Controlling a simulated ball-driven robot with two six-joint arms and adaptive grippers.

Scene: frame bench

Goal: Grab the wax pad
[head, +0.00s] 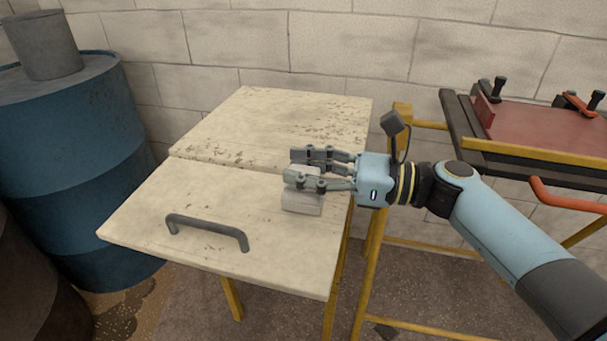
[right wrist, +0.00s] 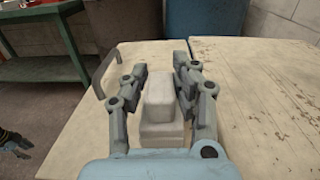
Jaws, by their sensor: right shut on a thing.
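The wax pad looks like a pale, whitish block (head: 302,200) at the right side of the near pale board. In the right wrist view the pad (right wrist: 158,133) shows a narrower upper block on a wider lower part. My right gripper (head: 300,168) reaches in from the right, its fingers on either side of the block and shut on it. The fingers hide part of the pad in the head view. I cannot tell whether its underside touches the board.
The near board (head: 150,215) has a dark handle (head: 207,230); another board (head: 255,108) lies behind. A blue drum (head: 75,150) bearing a grey can (head: 42,45) stands left. A yellow-framed stand with a red-brown plate (head: 545,128) and clamps stands right. A green bench (right wrist: 45,70) shows in the wrist view.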

